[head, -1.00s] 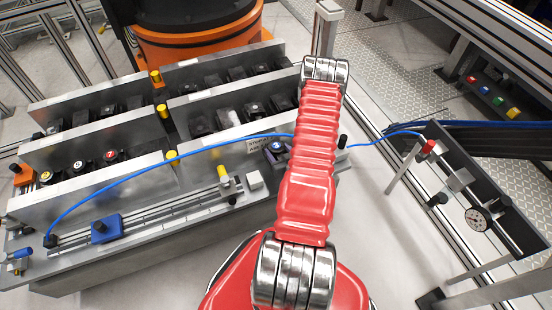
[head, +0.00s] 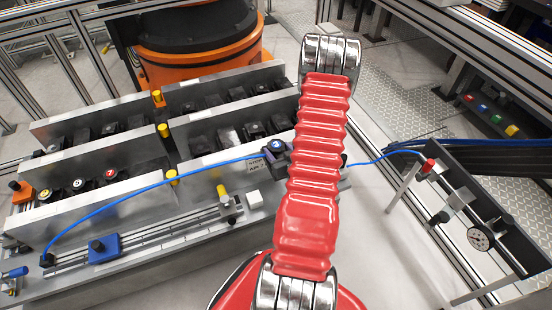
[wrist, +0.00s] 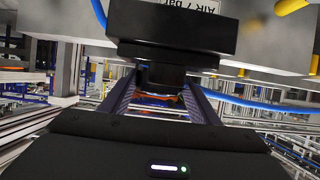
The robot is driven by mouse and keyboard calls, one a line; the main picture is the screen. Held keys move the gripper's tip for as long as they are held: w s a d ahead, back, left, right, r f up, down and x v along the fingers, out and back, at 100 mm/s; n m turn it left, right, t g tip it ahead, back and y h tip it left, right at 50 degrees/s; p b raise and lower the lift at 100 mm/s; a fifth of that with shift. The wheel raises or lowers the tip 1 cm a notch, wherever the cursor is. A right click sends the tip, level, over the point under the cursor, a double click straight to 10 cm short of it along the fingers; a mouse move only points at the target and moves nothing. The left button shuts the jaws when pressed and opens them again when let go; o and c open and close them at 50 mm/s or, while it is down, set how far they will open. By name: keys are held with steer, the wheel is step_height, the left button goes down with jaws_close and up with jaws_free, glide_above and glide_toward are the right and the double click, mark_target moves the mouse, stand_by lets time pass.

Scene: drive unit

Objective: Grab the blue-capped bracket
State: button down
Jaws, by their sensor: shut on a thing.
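The blue-capped bracket (head: 275,147) is a dark block with a blue cap, seen just left of my red arm in the head view. It appears raised above the front metal panel. In the wrist view, a dark block (wrist: 172,32), the bracket's body, fills the upper middle. My gripper (wrist: 160,82) is shut on it, with one finger on each side of its narrower part. In the head view my arm hides most of the gripper. The cap's face is not clear in the wrist view.
A blue cable (head: 150,186) arcs over the unit, passing close to the bracket and behind my arm. Metal panels hold rows of other dark brackets, including one with a red cap (head: 110,174). Yellow posts (head: 163,131) stand between panels. A sensor stand (head: 480,238) is at right.

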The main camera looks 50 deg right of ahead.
mark_target(278, 149)
steer(key=shift+r, duration=2.65)
steer(key=shift+w, duration=0.1)
